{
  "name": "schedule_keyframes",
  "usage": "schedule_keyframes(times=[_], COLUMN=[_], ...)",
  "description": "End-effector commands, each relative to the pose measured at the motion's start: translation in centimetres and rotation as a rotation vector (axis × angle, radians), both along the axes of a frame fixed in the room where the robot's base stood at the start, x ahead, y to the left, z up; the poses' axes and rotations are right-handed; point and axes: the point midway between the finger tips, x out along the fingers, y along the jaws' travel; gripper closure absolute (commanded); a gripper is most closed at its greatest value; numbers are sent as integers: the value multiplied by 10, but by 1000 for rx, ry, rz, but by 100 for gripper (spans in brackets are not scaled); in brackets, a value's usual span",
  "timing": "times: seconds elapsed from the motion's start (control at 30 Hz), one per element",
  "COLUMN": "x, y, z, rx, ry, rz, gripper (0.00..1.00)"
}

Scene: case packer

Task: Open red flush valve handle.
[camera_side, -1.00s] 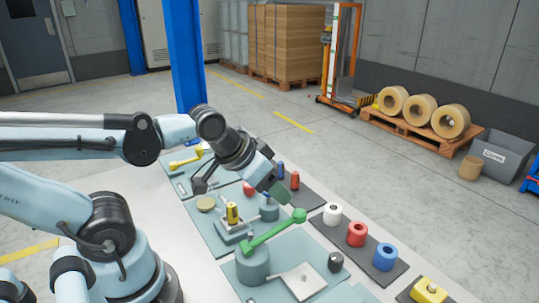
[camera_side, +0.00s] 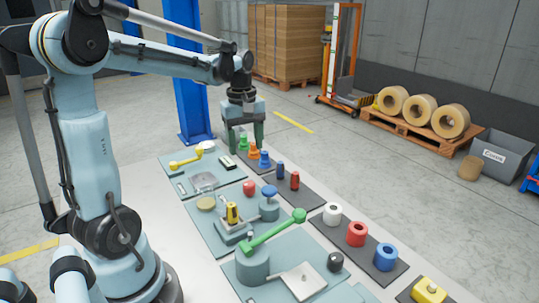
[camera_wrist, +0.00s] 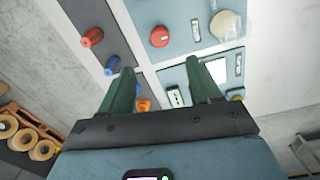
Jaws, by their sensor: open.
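I cannot make out a clearly red valve handle. A red round knob (camera_side: 249,188) sits on the middle teal panel, and a red round knob shows in the wrist view (camera_wrist: 159,36). A blue-topped valve (camera_side: 269,192), a green lever (camera_side: 275,232) and a yellow crank handle (camera_side: 185,162) are on the panels. My gripper (camera_side: 244,138) points down, open and empty, at the far end of the bench near the small coloured cones. In the wrist view its two green fingers (camera_wrist: 159,72) are apart. They partly hide the orange cone (camera_wrist: 143,104).
Red and blue pegs (camera_side: 295,180) stand on a dark strip. White, red and blue rings (camera_side: 357,234) stand nearer. A yellow block (camera_side: 429,291) is at the front right. A blue post (camera_side: 186,70) rises behind the bench. Bare bench shows at left.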

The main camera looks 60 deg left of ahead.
Motion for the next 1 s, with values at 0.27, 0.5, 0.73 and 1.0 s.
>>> schedule_keyframes(times=[0.27, 0.5, 0.73, 1.0], x=[1, 2, 3, 4], y=[1, 0, 0, 0], z=[-25, -63, -97, -118], rx=[-1, -1, 0, 0], ry=[2, 1, 0, 0], rz=[6, 4, 4, 4], gripper=[37, 37, 37, 37])
